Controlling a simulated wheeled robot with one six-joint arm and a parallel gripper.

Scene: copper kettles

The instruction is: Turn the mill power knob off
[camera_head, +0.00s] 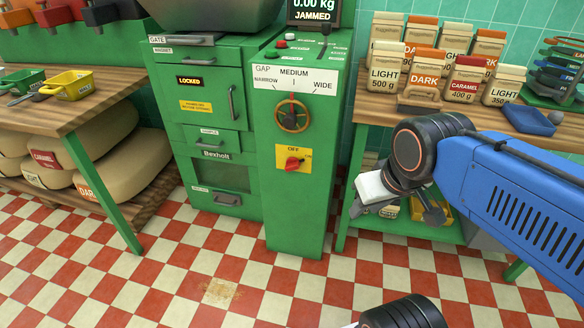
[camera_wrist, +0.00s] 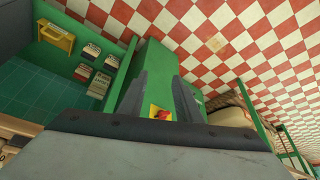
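The mill (camera_head: 222,120) is a green cabinet with the word JAMMED on its top display. Its red power knob (camera_head: 293,163) sits on a yellow plate (camera_head: 281,157) low on the front of the right-hand column. The plate reads OFF above the knob; the knob's grip is turned away from that label, toward the right. In the wrist view the knob (camera_wrist: 163,115) shows between the fingers of my gripper (camera_wrist: 160,80). The fingers are apart and empty. In the head view my wrist is right of the column, clear of the knob.
A gap handwheel (camera_head: 292,116) sits just above the knob, its pointer near MEDIUM. A shelf table (camera_head: 362,112) with bags and a blue scoop (camera_head: 528,120) stands right. A wooden table (camera_head: 62,112) with sacks beneath stands left. The checkered floor (camera_head: 220,260) in front is clear.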

